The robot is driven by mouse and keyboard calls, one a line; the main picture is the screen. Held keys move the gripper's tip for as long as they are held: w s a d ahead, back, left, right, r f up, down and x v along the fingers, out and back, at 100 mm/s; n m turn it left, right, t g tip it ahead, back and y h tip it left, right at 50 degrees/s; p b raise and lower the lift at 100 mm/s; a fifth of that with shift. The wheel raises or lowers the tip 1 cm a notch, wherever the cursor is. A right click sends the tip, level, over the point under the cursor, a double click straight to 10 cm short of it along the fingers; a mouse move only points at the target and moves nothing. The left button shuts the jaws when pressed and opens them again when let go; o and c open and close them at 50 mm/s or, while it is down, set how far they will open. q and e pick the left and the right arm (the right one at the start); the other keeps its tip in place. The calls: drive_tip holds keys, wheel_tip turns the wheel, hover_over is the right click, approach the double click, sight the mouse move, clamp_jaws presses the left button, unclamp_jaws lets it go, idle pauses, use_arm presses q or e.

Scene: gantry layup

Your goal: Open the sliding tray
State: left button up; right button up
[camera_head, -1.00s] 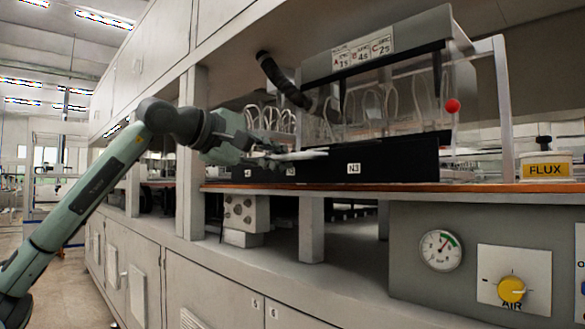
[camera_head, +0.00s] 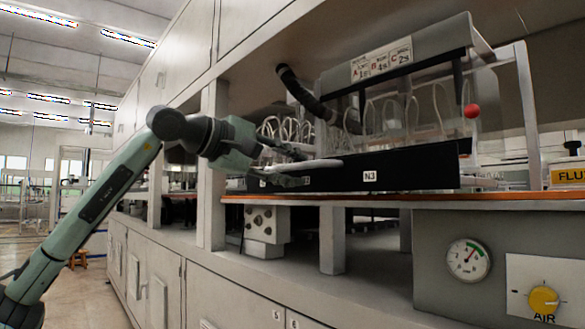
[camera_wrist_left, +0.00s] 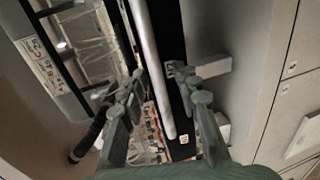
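The sliding tray has a long black front (camera_head: 415,169) with a white "N3" label, above the orange-brown bench edge. A pale bar handle (camera_head: 328,162) runs along that front. My left gripper (camera_head: 302,165) is at the handle's left part, with its fingers apart. In the left wrist view the handle (camera_wrist_left: 150,65) passes between the spread fingers of my left gripper (camera_wrist_left: 160,88), with gaps visible on both sides. The handle's far left end is hidden by the gripper in the head view. My right gripper is not in view.
A grey hood (camera_head: 400,55) with a label plate and a dark hose (camera_head: 310,97) hang above the tray. A red ball (camera_head: 471,111) is at the right. Below are a gauge (camera_head: 468,260) and a yellow AIR knob (camera_head: 544,300). Open floor lies left.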

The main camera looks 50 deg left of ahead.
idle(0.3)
use_arm(q)
drive_tip(key=v, duration=1.1)
drive_tip(key=shift+s, duration=0.45)
drive_tip(key=shift+a+r, duration=0.1)
